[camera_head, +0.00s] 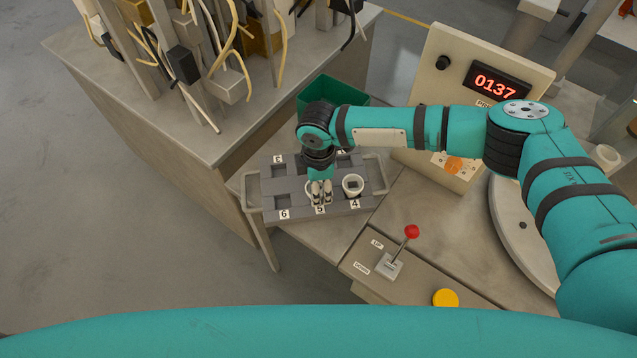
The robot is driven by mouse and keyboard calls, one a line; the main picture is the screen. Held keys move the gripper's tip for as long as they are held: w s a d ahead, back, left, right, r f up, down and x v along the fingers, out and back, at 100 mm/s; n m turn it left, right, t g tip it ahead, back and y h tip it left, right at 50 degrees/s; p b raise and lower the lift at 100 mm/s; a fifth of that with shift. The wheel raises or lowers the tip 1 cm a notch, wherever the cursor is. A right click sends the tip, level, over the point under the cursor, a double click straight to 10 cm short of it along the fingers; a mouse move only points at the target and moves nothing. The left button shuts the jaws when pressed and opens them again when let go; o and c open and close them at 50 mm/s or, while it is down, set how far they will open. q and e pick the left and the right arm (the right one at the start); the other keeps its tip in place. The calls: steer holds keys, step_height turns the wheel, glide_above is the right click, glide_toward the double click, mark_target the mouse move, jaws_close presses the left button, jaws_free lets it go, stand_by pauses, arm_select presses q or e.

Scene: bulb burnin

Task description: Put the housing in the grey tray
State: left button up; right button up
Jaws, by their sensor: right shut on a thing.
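The grey tray (275,201) sits on the bench and has numbered compartments; labels 6, 5 and 4 show along its near edge. My right gripper (320,193) points down over the compartment marked 5, its fingers close together. It is shut on a pale housing (309,187), mostly hidden by the fingers, which is at compartment 5; I cannot tell whether it touches the bottom. A second, white cup-shaped housing (353,183) stands in the compartment marked 4, to the right. My left gripper is not in view.
A green bin (350,97) stands behind the tray. A control box (470,50) with a red 0137 display is at the right. A red-knobbed lever (411,232) and a yellow button (445,298) are in front. A side table with cables stands at the left.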

steer(key=shift+f, duration=0.15)
steer(key=shift+f, duration=0.15)
steer(key=o, duration=1)
steer(key=shift+c, duration=0.2)
steer(key=shift+r, duration=0.25)
step_height(320, 180, up, 12)
steer(key=b, duration=0.3)
